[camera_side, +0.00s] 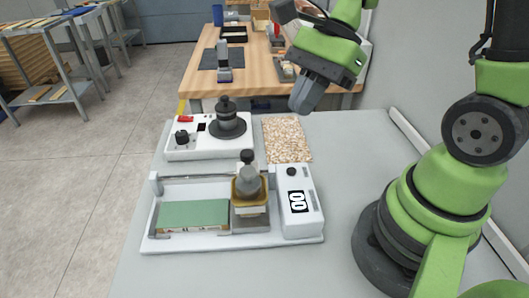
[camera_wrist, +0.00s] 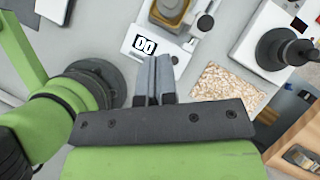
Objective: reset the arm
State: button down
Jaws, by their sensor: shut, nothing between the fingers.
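My gripper (camera_side: 308,95) is raised above the back right part of the work table in the side view, well clear of everything on it. In the wrist view my gripper (camera_wrist: 152,64) has its two grey fingers together, with nothing between them. The roller coater (camera_side: 235,213) stands below on the table, with a green plate (camera_side: 194,214) on its left bed and a display (camera_side: 298,201) reading 00. A yellow-rimmed container (camera_side: 250,187) sits on the coater, left of the display.
A white device with a dark round top (camera_side: 228,124) stands behind the coater. A speckled mat (camera_side: 286,139) lies to its right. A wooden bench (camera_side: 258,75) with tools is at the back. The grey table (camera_side: 180,278) is clear in front.

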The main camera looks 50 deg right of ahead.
jog(key=s+r+n+t+h, duration=0.4)
jog(key=s+r+n, duration=0.3)
jog(key=n, duration=0.8)
notch_tip(320, 180, up, 3)
jog(key=shift+s+r+n+t, duration=0.1)
jog(key=shift+s+n+t, duration=0.25)
jog(key=shift+t, duration=0.55)
